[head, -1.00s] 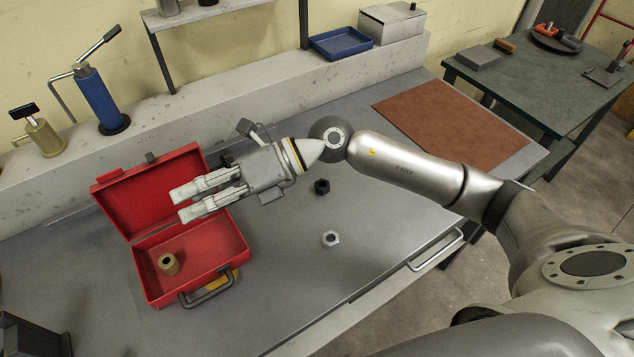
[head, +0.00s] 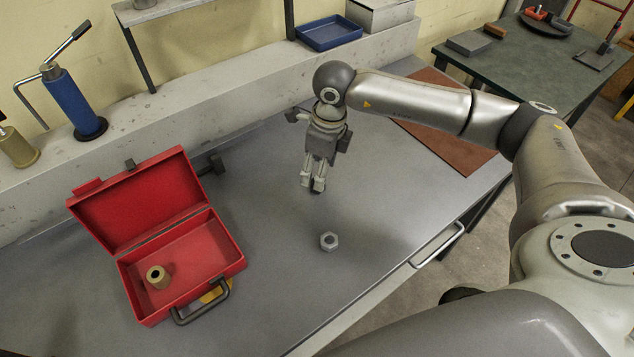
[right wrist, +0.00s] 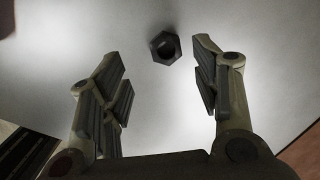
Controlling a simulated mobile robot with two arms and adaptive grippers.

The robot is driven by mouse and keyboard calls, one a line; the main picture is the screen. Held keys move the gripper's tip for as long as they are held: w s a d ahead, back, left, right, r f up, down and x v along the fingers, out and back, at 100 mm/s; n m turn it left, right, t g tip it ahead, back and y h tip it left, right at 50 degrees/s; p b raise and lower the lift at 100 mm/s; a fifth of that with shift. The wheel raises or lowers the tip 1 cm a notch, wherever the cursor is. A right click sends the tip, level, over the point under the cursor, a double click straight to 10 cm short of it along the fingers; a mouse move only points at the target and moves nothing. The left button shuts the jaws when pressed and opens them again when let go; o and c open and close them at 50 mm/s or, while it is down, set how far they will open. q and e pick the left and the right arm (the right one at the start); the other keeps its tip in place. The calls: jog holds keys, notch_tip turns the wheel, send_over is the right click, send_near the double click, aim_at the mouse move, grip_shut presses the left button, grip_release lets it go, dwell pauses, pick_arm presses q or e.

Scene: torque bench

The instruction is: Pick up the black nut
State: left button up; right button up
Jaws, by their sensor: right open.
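In the right wrist view the black nut (right wrist: 165,47) lies on the grey bench top, beyond the fingertips and nearer the right finger. My right gripper (right wrist: 160,75) is open and empty, with its two fingers apart on either side of the line to the nut. In the head view my right gripper (head: 313,187) points down over the bench, right of the red toolbox. My left gripper is not in view.
The open red toolbox (head: 185,285) stands at left with a brass-coloured bushing (head: 158,277) inside. A brown mat (head: 440,140) lies at right.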

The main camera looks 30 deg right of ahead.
jog(key=f, duration=0.1)
jog(key=f+p, duration=0.1)
jog(key=f, duration=0.2)
jog(key=shift+w+d+f+p, duration=0.15)
jog(key=shift+w+f+p, duration=0.15)
jog(key=shift+w+f, duration=0.1)
jog(key=shift+f, duration=0.4)
jog(key=shift+c, duration=0.5)
jog(key=c, duration=1)
jog(key=shift+c, duration=0.2)
jog(key=shift+r, duration=0.15)
